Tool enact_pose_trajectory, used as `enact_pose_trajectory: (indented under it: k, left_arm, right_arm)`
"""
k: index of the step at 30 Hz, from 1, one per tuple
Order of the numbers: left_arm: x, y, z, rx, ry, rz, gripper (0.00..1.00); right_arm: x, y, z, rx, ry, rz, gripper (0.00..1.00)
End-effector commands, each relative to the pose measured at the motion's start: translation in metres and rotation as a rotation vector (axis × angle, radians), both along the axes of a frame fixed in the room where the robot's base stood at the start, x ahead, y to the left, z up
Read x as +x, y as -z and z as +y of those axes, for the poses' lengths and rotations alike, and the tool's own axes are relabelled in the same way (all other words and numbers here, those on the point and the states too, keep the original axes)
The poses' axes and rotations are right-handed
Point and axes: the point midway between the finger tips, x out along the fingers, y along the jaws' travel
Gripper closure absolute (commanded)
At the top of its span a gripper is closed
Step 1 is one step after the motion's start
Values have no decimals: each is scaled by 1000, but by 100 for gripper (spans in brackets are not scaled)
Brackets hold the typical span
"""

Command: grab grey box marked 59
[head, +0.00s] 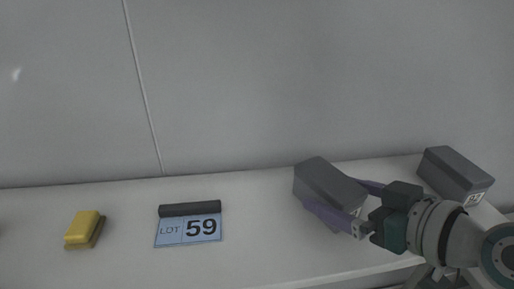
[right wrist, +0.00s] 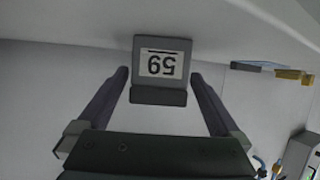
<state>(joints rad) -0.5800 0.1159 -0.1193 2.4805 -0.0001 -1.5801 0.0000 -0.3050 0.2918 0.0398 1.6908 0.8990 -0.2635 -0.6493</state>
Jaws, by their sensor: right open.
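The grey box marked 59 (head: 322,181) sits on the white table, right of the middle in the head view. In the right wrist view the box (right wrist: 162,91) stands ahead, its white 59 label upside down in the picture. My right gripper (head: 331,192) is open, with one finger on either side of the box. In the right wrist view gaps show between the box and both fingers of the gripper (right wrist: 160,75). My left gripper is not in view.
A second grey box (head: 453,173) with a white label stands near the table's right end. A blue LOT 59 sign (head: 188,231) with a dark bar and a yellow sponge-like block (head: 83,228) lie to the left. The table (head: 262,220) between sign and box is clear. A wall rises behind.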

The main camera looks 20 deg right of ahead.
Motion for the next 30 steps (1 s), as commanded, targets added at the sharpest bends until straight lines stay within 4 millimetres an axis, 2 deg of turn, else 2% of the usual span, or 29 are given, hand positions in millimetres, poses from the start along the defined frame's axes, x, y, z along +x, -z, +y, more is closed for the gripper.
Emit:
enact_pose_trajectory:
  k: [3, 6, 14, 30]
  left_arm:
    - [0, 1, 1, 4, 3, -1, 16]
    - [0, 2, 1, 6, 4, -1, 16]
    - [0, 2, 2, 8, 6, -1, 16]
    - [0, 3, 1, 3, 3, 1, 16]
  right_arm:
    - [18, 4, 1, 2, 2, -2, 0]
    - [26, 8, 2, 1, 1, -1, 0]
    - [29, 9, 3, 0, 0, 0, 0]
    - [28, 9, 3, -1, 0, 0, 58]
